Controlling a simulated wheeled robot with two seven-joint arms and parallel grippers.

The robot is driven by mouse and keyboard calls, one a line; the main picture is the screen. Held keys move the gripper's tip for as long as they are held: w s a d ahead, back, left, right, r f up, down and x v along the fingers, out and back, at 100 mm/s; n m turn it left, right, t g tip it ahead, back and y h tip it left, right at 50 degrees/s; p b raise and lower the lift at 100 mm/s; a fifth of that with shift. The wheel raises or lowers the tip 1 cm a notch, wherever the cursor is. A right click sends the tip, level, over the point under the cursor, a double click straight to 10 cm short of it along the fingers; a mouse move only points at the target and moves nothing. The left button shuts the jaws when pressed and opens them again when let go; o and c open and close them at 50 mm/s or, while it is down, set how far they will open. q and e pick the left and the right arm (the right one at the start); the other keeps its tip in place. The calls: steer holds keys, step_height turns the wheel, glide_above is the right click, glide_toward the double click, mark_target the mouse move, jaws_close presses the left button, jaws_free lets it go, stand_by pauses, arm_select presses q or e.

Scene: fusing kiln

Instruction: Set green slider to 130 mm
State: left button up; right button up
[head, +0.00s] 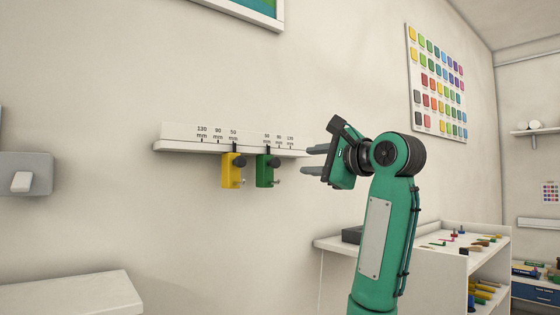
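The green slider (264,171) hangs from a white rail (180,146) on the wall. It has a dark round knob and a small pale pin on its right side. Its dark pointer stands about at the innermost mark of the right-hand scale, which seems to read 50. The outermost right mark seems to read 130 and lies farther right. My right gripper (314,160) is just right of the rail's right end, apart from the green slider. Its two grey fingers point left, spread apart with nothing between them. My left gripper is not in view.
A yellow slider (233,170) hangs close left of the green one, at the left scale's 50 mark. A white shelf unit (405,257) with small coloured pieces stands at the right. A grey wall box (25,174) is at the left. The wall below the sliders is clear.

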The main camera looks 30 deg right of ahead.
mark_target(277, 163)
steer(key=w+p, duration=0.1)
steer(key=w, duration=0.2)
steer(key=w+p, duration=0.2)
steer(key=w, duration=0.2)
steer(key=w+a+p, duration=0.1)
steer(key=w+p, duration=0.1)
steer(key=w, duration=0.2)
steer(key=shift+r, duration=0.1)
steer(key=shift+w, duration=0.45)
